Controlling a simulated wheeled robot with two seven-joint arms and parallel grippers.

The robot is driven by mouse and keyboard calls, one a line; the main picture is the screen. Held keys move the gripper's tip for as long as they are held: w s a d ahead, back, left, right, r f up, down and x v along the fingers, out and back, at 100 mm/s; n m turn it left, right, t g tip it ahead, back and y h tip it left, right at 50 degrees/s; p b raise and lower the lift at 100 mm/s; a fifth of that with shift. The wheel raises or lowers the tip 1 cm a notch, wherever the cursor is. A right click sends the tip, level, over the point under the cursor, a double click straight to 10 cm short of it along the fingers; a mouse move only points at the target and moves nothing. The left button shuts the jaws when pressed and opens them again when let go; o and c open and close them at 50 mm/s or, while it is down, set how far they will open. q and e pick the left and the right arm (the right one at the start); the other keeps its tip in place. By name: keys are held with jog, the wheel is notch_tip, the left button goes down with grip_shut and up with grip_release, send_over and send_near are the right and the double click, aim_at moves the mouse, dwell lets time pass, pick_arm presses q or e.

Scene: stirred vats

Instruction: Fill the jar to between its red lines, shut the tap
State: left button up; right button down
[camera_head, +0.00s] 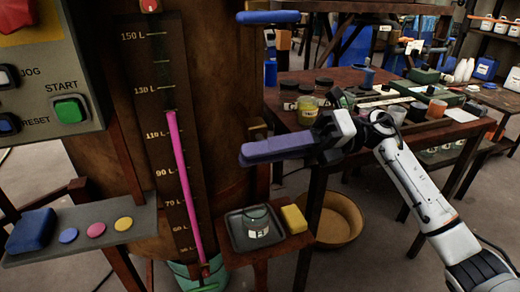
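The glass jar (257,222) stands upright on a dark tray (238,240) at the vat's lower right. It has a pale label; its red lines and fill level are too small to tell. A purple lever-like handle (270,150) sticks out above the jar, below a small brass fitting (257,130), and may be the tap's. My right gripper (318,138) is at the handle's right end, seemingly touching it. Its fingers are partly hidden, so I cannot tell whether they are closed. My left gripper is not in view.
The vat (115,85) carries a level gauge with a pink column (180,170). A blue handle (268,17) sits higher up. A yellow sponge (294,218) lies beside the tray. A brown basin (338,222) is on the floor. A cluttered table (335,78) stands behind my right arm.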

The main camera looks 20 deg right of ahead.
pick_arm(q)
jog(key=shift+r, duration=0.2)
pick_arm(e)
jog(key=shift+r, duration=0.4)
